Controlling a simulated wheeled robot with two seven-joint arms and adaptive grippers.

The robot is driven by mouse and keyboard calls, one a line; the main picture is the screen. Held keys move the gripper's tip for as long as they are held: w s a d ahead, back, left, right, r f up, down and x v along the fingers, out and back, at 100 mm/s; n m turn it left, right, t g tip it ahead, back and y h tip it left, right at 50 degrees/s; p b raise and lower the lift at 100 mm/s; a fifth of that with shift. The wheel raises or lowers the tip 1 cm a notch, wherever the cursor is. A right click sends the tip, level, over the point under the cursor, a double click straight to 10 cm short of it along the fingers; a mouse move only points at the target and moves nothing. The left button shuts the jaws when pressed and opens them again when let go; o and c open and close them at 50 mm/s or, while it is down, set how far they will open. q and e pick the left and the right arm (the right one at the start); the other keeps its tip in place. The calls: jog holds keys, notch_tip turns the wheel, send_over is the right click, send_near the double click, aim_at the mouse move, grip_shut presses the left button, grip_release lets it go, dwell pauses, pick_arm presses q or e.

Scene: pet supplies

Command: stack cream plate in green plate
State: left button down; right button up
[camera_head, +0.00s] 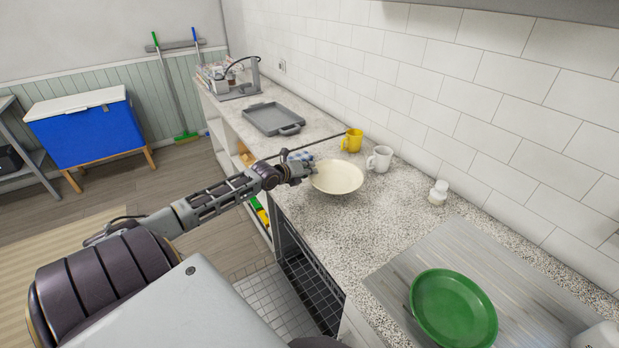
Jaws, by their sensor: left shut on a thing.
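The cream plate (338,177) is at the middle of the counter, near its front edge. My left gripper (308,168) is shut on the plate's left rim; the fingertips are small and partly hidden in this view. I cannot tell whether the plate touches the counter or is held just above it. The green plate (453,308) lies on a grey striped mat at the lower right, well apart from the cream plate. My right gripper is not in view.
A yellow mug (352,140) and a white mug (379,159) stand behind the cream plate. A small white container (438,192) stands by the wall. A grey tray (273,119) lies farther back. Speckled counter (385,225) between the plates is clear.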

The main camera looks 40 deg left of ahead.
pick_arm(q)
jog(key=shift+f, duration=1.65)
jog(key=shift+f, duration=0.15)
jog(key=c, duration=1.9)
grip_release()
jog(key=shift+o, duration=0.3)
jog(key=shift+s, duration=0.15)
jog(key=shift+p+v, duration=0.3)
jog(key=shift+v, duration=2.45)
jog(key=shift+p+v, duration=0.5)
jog(key=shift+v, duration=2.6)
